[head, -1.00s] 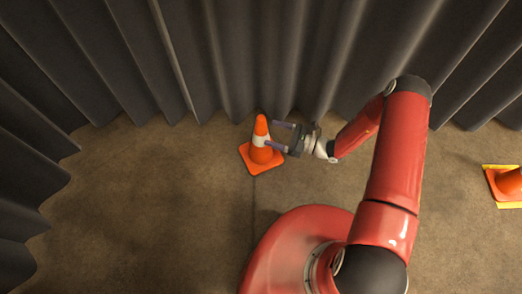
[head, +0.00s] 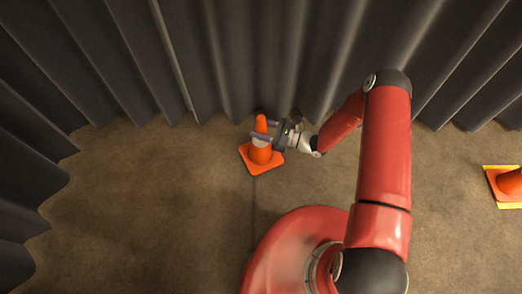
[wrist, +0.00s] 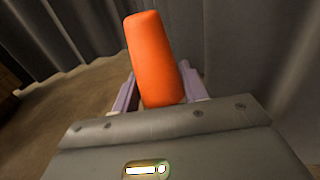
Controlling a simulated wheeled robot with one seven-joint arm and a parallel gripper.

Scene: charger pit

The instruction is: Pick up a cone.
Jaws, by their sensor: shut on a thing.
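An orange traffic cone with a pale band (head: 261,154) stands upright on the floor near the curtain in the head view. My gripper (head: 262,133) is around its upper part, reaching in from the right, and is shut on it. In the wrist view the cone's orange upper part (wrist: 153,58) rises between the two pale purple fingers of my gripper (wrist: 156,92). The cone's lower part and base are hidden there. A second orange cone (head: 511,182) is on a yellow-edged square at the right edge of the head view, partly cut off.
A dark pleated curtain (head: 230,60) runs along the back and left, close behind the held cone. The brown floor (head: 140,200) is bare to the left and in front.

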